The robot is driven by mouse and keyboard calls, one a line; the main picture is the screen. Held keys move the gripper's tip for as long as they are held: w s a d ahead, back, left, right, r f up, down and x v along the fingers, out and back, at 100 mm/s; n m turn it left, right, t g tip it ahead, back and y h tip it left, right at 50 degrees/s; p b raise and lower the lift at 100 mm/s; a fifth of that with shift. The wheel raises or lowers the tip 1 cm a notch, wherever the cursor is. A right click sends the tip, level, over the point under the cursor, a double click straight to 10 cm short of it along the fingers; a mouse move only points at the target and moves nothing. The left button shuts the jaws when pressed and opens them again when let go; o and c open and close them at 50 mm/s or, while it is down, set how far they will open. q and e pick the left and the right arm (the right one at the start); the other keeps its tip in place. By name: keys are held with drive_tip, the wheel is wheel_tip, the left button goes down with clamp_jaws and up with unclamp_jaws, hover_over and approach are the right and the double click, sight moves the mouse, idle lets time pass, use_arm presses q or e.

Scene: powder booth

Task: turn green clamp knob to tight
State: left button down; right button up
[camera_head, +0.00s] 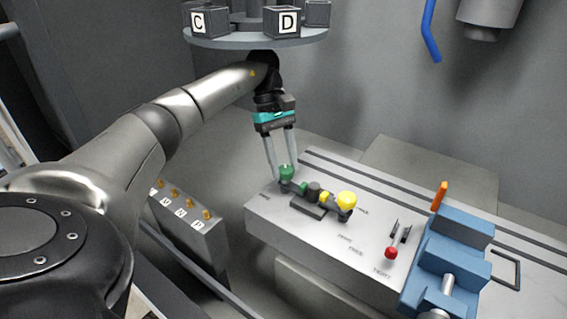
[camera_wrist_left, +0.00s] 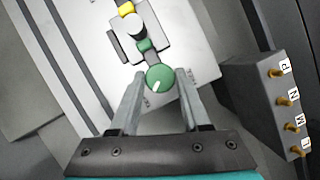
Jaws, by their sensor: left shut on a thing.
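The green clamp knob (camera_head: 287,172) stands at the left end of a dark bar fixture on the grey bench. In the left wrist view the green knob (camera_wrist_left: 160,78) is round, with a short white mark pointing down and slightly left. My left gripper (camera_head: 284,172) reaches down from above, its two fingers on either side of the knob and shut on it. In the left wrist view the left gripper (camera_wrist_left: 159,82) has one finger at each side of the knob. Small lettering on the bench near the knob is too small to read surely. My right gripper is not in view.
A yellow knob (camera_head: 347,200) sits at the fixture's other end, with a dark cylinder (camera_head: 314,190) between. A red-knobbed lever (camera_head: 391,253) and a blue vise (camera_head: 447,255) stand right. A grey block (camera_head: 190,232) with brass pegs is left. A round shelf (camera_head: 255,40) hangs above.

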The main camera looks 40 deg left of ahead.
use_arm(q)
drive_tip(key=shift+w+m, duration=0.1)
drive_tip(key=shift+m, duration=0.5)
drive_tip(key=shift+m+g, duration=0.3)
drive_tip(key=shift+c, duration=1.8)
unclamp_jaws()
